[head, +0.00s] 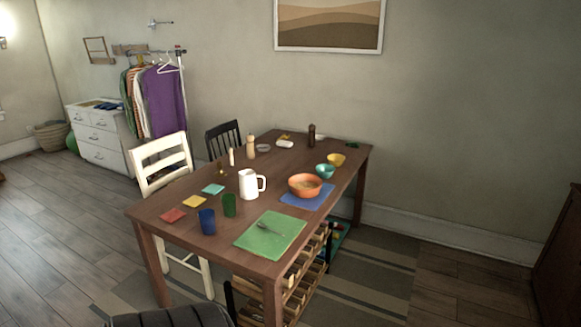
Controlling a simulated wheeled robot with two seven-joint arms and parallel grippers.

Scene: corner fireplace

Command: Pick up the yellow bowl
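The yellow bowl (337,159) is small and sits upright on the wooden table (150,211), near its far right side. A small teal bowl (325,171) stands just in front of it, and a larger orange bowl (305,186) stands nearer still on a blue mat. Neither of my grippers shows in the head view.
A white pitcher (249,184), a blue cup (207,221), a green cup (229,205) and a green mat (270,236) are on the table's near half. A white chair (162,159) stands at its left side. The floor (465,285) on the right is open up to a dark cabinet (560,255).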

